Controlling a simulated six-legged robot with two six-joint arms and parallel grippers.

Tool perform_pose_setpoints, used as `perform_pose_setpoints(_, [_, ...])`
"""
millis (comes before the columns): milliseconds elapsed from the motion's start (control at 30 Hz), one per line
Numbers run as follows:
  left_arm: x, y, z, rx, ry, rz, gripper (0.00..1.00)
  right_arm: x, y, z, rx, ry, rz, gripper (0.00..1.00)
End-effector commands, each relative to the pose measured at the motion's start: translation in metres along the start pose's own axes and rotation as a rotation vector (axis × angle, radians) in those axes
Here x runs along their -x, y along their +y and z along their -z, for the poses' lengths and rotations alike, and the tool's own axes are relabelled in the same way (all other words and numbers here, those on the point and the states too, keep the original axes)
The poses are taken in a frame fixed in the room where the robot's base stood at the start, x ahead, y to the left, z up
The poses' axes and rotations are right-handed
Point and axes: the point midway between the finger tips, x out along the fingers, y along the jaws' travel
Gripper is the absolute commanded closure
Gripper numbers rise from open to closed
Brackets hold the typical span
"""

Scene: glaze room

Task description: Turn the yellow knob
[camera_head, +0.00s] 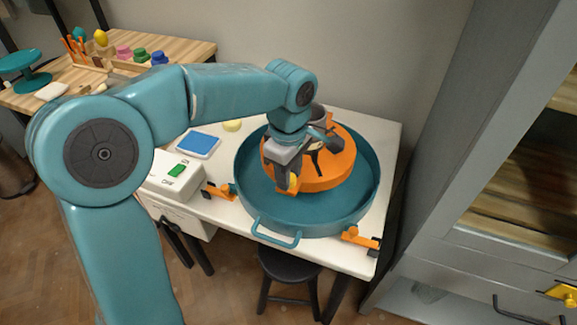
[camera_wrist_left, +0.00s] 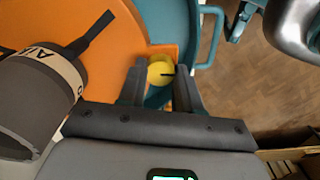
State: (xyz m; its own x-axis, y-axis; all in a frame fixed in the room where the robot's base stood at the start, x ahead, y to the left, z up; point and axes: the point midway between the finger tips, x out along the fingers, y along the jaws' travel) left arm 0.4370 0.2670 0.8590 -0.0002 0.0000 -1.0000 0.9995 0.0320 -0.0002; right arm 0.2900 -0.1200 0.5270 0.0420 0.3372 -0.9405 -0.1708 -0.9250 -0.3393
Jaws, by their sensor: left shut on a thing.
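The yellow knob (camera_wrist_left: 160,71) sits in a notch at the edge of the orange disc (camera_wrist_left: 105,30). It shows a short dark line on its face. In the head view a bit of the knob (camera_head: 293,181) shows beside my gripper at the disc's near side. My left gripper (camera_wrist_left: 160,84) has one dark finger on each side of the knob and is shut on it. It also shows in the head view (camera_head: 288,182), reaching down over the orange disc (camera_head: 332,174). The disc stands in a round teal basin (camera_head: 262,208). My right gripper is not in view.
A dark cylinder with a pale labelled band (camera_wrist_left: 25,105) stands on the disc close to my gripper. A switch box (camera_head: 172,176) and a blue pad (camera_head: 198,144) lie left of the basin. Orange clamps (camera_head: 360,238) flank it. A grey cabinet (camera_head: 440,200) stands right.

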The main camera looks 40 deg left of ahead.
Motion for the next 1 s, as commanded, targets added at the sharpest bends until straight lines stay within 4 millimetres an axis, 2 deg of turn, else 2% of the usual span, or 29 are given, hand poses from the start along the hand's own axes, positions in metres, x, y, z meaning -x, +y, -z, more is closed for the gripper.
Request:
perform_pose_setpoints(600, [0.002,0.0,0.0,-0.531,-0.001,-0.001,0.97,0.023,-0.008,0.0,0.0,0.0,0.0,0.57])
perform_pose_setpoints(1000, [0.001,0.0,0.0,-0.692,0.0,0.001,0.97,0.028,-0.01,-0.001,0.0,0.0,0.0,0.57])
